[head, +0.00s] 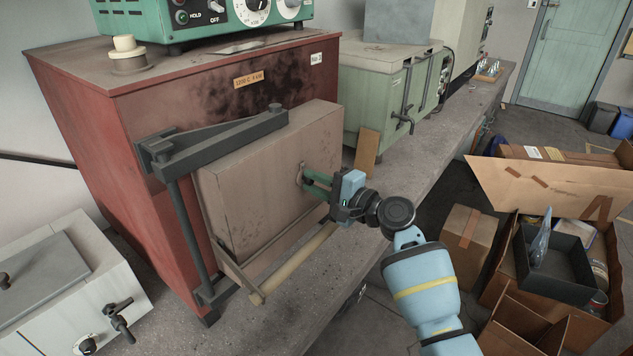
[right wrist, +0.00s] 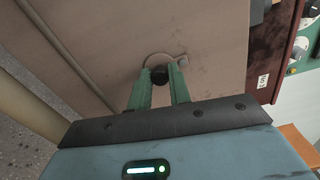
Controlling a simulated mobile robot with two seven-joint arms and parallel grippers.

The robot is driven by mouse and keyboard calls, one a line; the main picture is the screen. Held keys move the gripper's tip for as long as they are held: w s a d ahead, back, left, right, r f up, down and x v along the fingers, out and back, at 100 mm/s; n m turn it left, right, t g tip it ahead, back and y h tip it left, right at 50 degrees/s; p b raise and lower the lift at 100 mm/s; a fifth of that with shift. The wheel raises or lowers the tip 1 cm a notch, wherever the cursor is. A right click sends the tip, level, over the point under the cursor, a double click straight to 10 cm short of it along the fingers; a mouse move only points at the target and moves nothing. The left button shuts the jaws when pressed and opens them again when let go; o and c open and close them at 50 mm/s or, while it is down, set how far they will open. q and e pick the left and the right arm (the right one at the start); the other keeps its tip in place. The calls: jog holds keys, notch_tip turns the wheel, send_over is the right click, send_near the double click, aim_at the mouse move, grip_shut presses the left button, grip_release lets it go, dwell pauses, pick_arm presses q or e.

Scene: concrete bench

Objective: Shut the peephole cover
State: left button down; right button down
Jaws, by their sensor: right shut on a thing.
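The red furnace (head: 75,95) has a thick pinkish-beige door (head: 250,170) in a dark hinged frame. On the door is a small round peephole cover (head: 300,175). In the right wrist view the cover (right wrist: 157,57) is a pale disc with a small grey stud (right wrist: 183,62) at its right edge. A short dark knob (right wrist: 159,76) stands between my green fingertips. My right gripper (head: 312,182) reaches the door face and is shut on this knob; it also shows in the right wrist view (right wrist: 160,82). The fingers hide part of the cover. My left gripper is out of view.
A long pale handle bar (head: 298,265) runs below the door, near my right wrist. A green furnace (head: 385,95) and a leaning brown board (head: 367,150) stand behind. A white box (head: 60,285) is at lower left. Cardboard boxes (head: 470,240) stand on the right.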

dwell(0.4)
jog(key=c, duration=1.3)
grip_release()
jog(key=v, duration=0.8)
jog(key=shift+a+f, duration=0.1)
